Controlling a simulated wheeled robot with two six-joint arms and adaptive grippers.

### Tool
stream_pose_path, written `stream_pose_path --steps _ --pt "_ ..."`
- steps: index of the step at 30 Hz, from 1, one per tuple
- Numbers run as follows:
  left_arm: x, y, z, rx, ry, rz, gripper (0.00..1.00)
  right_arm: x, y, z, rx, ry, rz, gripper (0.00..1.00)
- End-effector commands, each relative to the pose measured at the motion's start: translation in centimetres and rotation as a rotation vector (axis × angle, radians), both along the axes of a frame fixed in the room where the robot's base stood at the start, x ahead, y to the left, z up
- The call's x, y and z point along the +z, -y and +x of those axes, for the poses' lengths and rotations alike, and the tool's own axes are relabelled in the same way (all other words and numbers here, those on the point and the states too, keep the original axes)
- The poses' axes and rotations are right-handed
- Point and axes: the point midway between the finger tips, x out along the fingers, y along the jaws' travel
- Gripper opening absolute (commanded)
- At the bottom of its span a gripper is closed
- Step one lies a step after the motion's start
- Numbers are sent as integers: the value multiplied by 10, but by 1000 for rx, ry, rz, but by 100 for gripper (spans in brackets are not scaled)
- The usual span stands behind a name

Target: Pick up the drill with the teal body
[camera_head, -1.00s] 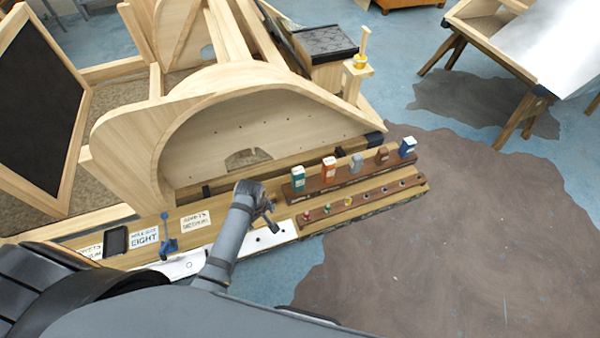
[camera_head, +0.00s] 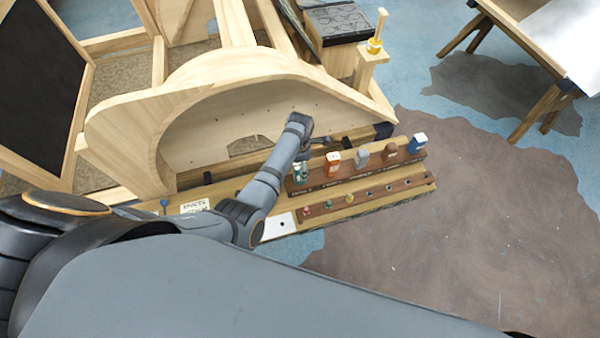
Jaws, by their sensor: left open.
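The teal-bodied drill (camera_head: 299,174) stands at the left end of the upper dark rack (camera_head: 352,177) in the head view. It is partly hidden by my left gripper. My left arm reaches in from the left, and the left gripper (camera_head: 310,152) is open just above and behind the teal drill. Whether its fingers touch the drill cannot be told. My right gripper is not in view.
To the right along the rack stand an orange-and-white block (camera_head: 333,165), a grey one (camera_head: 361,158), a brown one (camera_head: 390,153) and a blue one (camera_head: 417,144). A lower rack (camera_head: 366,197) holds small coloured bits. A curved wooden frame (camera_head: 215,80) rises behind.

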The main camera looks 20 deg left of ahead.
Motion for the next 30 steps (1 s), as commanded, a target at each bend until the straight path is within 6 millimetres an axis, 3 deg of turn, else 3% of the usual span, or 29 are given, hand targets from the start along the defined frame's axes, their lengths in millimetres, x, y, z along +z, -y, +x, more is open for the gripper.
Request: stream_pose_path --steps 3,8,17,25,30 --pt "-5 0 1 0 3 -1 70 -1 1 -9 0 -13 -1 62" --pt "-13 0 0 0 2 0 70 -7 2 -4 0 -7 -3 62" --pt "-59 0 -1 -1 3 -1 70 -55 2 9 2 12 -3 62" --pt "-57 0 -1 -1 3 -1 70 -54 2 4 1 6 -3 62" --pt "-57 0 -1 -1 3 -1 47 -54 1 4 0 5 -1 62"
